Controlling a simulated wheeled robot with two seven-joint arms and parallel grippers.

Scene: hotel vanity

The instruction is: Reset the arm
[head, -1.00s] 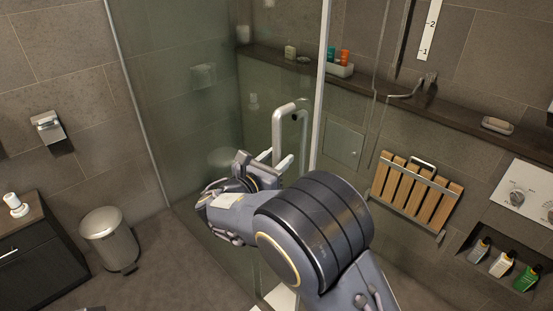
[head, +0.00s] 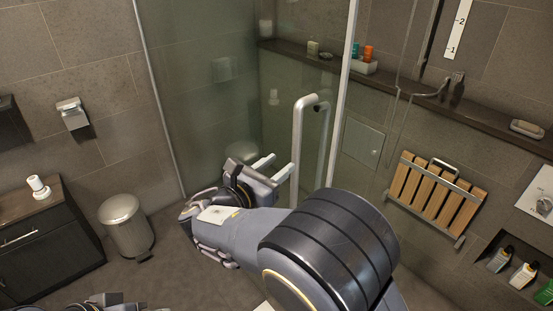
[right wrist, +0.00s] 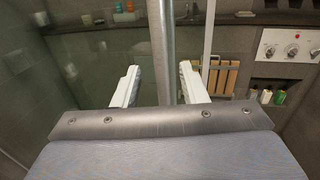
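My right arm reaches across the middle of the head view. Its right gripper (head: 282,164) is open, with two pale fingers spread apart, close to the lower left of the shower door's handle (head: 298,140). In the right wrist view, the open fingers (right wrist: 160,78) stand either side of the vertical handle bar (right wrist: 161,45), with visible space between the bar and each finger. Nothing is gripped. I cannot tell how deep the bar sits between the fingers. Part of my left arm's end (head: 95,303) shows at the bottom left; its fingers are hidden.
The glass shower door (head: 215,90) stands in front of the right gripper. A wooden folding seat (head: 437,195) and a ledge (head: 480,112) with toiletries are on the wall to the right. A metal bin (head: 126,225) and dark cabinet (head: 45,250) stand at left, with clear floor between bin and door.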

